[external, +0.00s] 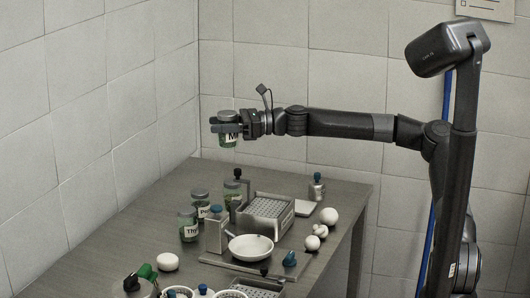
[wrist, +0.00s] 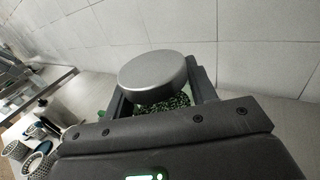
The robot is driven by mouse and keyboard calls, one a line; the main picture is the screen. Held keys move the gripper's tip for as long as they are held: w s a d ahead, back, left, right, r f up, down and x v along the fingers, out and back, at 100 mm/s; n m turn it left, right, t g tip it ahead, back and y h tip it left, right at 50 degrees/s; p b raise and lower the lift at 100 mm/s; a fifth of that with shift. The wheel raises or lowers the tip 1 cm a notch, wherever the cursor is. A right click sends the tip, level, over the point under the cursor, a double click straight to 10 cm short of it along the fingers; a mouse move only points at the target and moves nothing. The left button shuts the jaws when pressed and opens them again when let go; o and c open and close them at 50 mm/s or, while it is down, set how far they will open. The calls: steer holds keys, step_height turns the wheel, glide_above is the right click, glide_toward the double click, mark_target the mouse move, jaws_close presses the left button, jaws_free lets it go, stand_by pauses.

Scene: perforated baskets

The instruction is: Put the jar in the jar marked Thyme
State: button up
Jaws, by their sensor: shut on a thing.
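My gripper (external: 226,128) is shut on a jar (external: 231,139) high above the back left of the table. This jar has a grey lid and a white label starting with "M"; the rest of the label is hidden. In the wrist view its round silver lid (wrist: 153,75) and green contents show between the fingers. The jar marked Thyme (external: 188,225) stands upright on the table's left side, with "Thy" readable, a grey lid on top and green contents. It is below and left of my gripper, well apart from it.
Another labelled jar (external: 201,206) stands just behind the Thyme jar, and a dark green jar (external: 232,190) is farther right. A perforated basket (external: 270,207), a white bowl (external: 250,247), a grey dispenser (external: 216,235) and white round items (external: 329,216) crowd the table. The back left corner is clear.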

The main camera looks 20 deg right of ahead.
mark_target(220, 143)
steer(key=shift+n+g, duration=0.4)
steer(key=shift+g, duration=0.4)
steer(key=shift+s+a+f, duration=0.25)
steer(key=shift+a+f, duration=0.05)
steer(key=shift+f, duration=0.45)
steer(key=shift+s+a+f, duration=0.2)
steer(key=shift+a+f, duration=0.15)
steer(key=shift+f, duration=0.45)
steer(key=shift+s+a+f, duration=0.25)
steer(key=shift+a+f, duration=0.05)
steer(key=shift+f, duration=0.45)
steer(key=shift+s+a+f, duration=0.15)
steer(key=shift+a+f, duration=2.6)
steer(key=shift+a, duration=0.1)
steer(key=shift+s+a+f, duration=0.1)
steer(key=shift+a+f, duration=2.65)
steer(key=shift+a, duration=0.1)
steer(key=shift+f, duration=0.1)
steer(key=o, duration=1.1)
